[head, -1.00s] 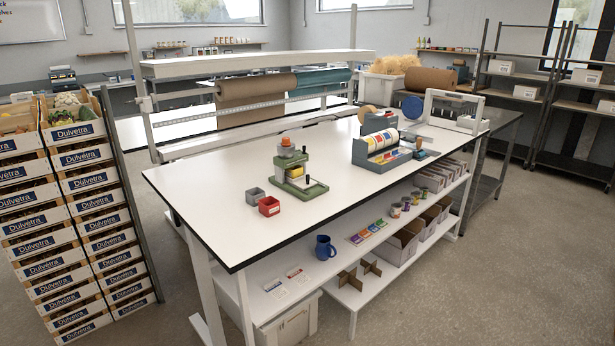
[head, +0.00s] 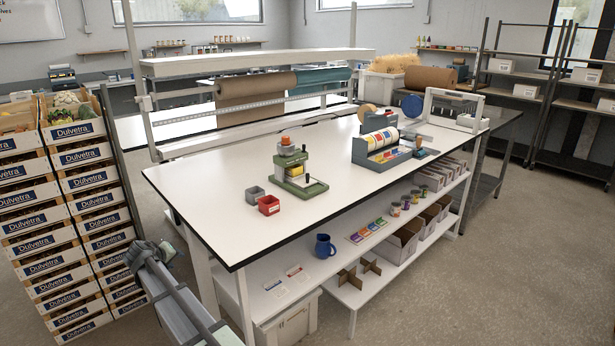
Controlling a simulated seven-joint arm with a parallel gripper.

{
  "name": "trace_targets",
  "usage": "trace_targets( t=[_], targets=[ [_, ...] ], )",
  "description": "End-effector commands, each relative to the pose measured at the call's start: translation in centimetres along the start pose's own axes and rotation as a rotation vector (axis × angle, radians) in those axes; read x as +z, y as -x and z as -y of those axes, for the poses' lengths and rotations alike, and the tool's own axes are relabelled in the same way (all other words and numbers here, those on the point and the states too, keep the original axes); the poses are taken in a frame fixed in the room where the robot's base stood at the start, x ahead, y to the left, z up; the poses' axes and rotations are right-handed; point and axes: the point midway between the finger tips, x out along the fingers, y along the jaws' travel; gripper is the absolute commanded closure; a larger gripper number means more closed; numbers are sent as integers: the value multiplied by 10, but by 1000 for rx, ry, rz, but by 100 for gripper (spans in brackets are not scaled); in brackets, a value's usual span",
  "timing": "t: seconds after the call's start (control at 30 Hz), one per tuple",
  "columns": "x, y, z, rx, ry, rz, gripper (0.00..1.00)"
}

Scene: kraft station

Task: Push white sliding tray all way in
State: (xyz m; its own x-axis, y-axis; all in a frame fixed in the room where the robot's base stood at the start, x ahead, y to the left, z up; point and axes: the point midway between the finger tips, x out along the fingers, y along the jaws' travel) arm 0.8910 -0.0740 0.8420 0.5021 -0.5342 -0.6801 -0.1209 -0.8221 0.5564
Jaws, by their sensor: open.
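A white shelf or tray surface (head: 318,298) shows below the front edge of the white table. My gripper (head: 152,256) is at the lower left, left of the table's near corner and in front of the stacked crates. It is open and apart from the shelf, with nothing visible in it. Its fingertips are small and hard to make out.
The blue mug (head: 324,246) stands below. Stacked crates (head: 80,215) are at left. Floor at lower right is clear.

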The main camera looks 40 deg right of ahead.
Motion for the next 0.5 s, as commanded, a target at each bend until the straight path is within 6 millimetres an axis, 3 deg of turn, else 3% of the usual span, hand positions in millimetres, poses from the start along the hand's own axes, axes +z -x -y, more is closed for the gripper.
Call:
trace_targets(
  t=[0.03,0.1,0.27,0.37,0.5],
  targets=[
    [-23,9,-11,16,-9,-28,58],
    [-45,20,-25,38,-19,-61,58],
    [-88,43,-60,91,-28,-120,58],
    [-109,49,-97,152,-2,-134,58],
    [-125,48,-168,252,67,-90,58]
  ],
)
